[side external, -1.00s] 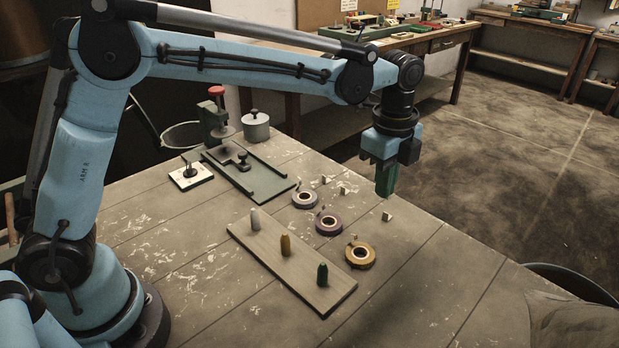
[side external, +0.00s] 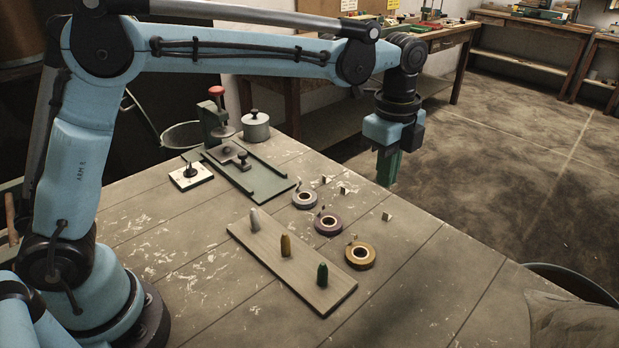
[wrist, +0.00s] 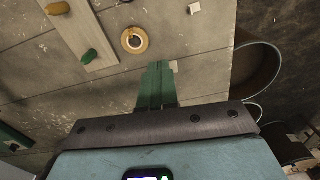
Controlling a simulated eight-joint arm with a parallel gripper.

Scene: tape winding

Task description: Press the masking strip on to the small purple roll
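Three tape rolls lie flat in a row on the bench in the side view. The farthest is a small pale lavender roll (side external: 293,202), then a mauve-purple roll (side external: 316,227), then a yellow roll (side external: 349,261). I cannot tell for certain which purplish roll is the small one. Small pale tabs (side external: 387,216) stand on the bench beyond the rolls. My gripper (side external: 386,184) hangs above the bench's far edge, its green fingers together. In the wrist view, a pale patch (wrist: 174,66) shows beside the fingertips; I cannot tell whether it is a strip.
A wooden board (side external: 250,250) with grey, yellow and green pegs lies left of the rolls. A green press base (side external: 268,186) with a red-knobbed post (side external: 216,92) and a grey lidded pot (side external: 256,127) stand farther back. The front right of the bench is clear.

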